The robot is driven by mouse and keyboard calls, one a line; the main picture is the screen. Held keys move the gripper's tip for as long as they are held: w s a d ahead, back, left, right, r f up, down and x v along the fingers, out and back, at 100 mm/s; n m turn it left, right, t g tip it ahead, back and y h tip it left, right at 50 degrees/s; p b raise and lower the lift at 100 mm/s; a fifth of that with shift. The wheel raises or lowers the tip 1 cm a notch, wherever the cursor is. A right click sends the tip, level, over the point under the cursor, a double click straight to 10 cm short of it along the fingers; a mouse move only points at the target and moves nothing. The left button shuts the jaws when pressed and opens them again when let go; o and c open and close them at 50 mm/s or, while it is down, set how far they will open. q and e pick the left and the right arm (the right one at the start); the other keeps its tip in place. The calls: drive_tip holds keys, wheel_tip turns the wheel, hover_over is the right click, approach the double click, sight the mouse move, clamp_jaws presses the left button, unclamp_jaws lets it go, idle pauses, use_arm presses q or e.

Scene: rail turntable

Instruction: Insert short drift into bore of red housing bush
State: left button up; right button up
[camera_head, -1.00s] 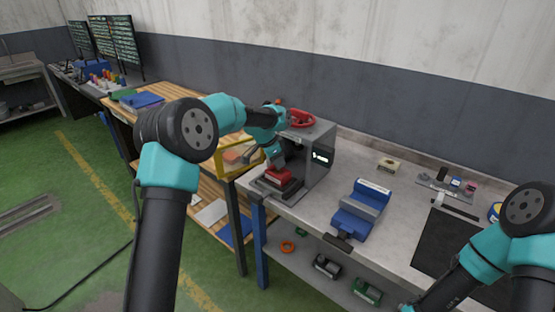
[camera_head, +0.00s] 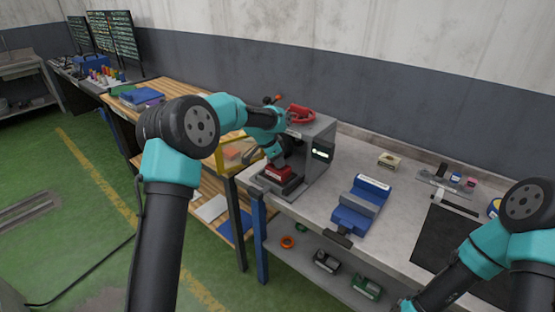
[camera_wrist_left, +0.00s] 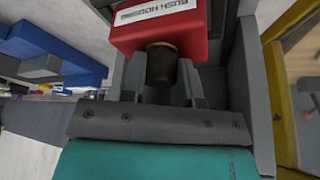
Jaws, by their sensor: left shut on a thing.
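The red housing (camera_head: 278,173), labelled "bush housing", sits on the base of a grey press on the bench. It also fills the top of the left wrist view (camera_wrist_left: 160,32). My left gripper (camera_head: 274,156) is right at the housing. In the wrist view the gripper is shut on a short dark cylinder with a brass-coloured rim (camera_wrist_left: 161,66), which looks like the short drift. The cylinder's far end meets or overlaps the red housing's edge. The bore is hidden, so I cannot tell whether the drift is inside it. My right gripper is out of view.
The grey press (camera_head: 316,158) with a red handwheel (camera_head: 300,114) stands close beside my left gripper. A yellow frame (camera_head: 236,158) is to its left. A blue vise (camera_head: 361,205) stands to the right on the bench. A black mat (camera_head: 452,237) lies further right.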

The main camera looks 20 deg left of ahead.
use_arm(q)
drive_tip(key=shift+f, duration=0.1)
drive_tip(key=o, duration=1.1)
drive_tip(key=shift+f, duration=0.1)
drive_tip(key=v, duration=1.7)
drive_tip(key=shift+a+r, duration=0.1)
drive_tip(key=shift+r, duration=0.25)
